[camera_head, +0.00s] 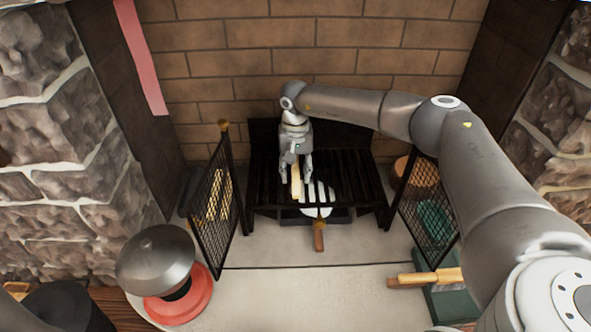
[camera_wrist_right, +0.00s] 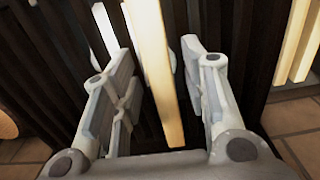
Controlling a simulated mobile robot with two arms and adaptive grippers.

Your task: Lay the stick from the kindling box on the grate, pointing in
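The pale wooden stick (camera_head: 297,181) is at the black grate (camera_head: 350,172), with its length running front to back, roughly along the bars. In the right wrist view the stick (camera_wrist_right: 156,70) passes between the fingers, with a gap on both sides. My right gripper (camera_head: 296,178) is open around the stick, pointing down over the left part of the grate. Whether the stick rests fully on the bars is hard to tell. Other pale sticks (camera_head: 214,196) show through the left mesh panel (camera_head: 216,215); their box is mostly hidden. My left gripper is not in view.
A white-bladed shovel (camera_head: 319,236) with a wooden handle lies under the grate front. A second mesh panel (camera_head: 428,212) stands right. A grey domed lid (camera_head: 157,260) over a red base (camera_head: 180,305) is front left. A green box (camera_head: 448,300) is front right. Brick wall (camera_head: 300,60) closes the back.

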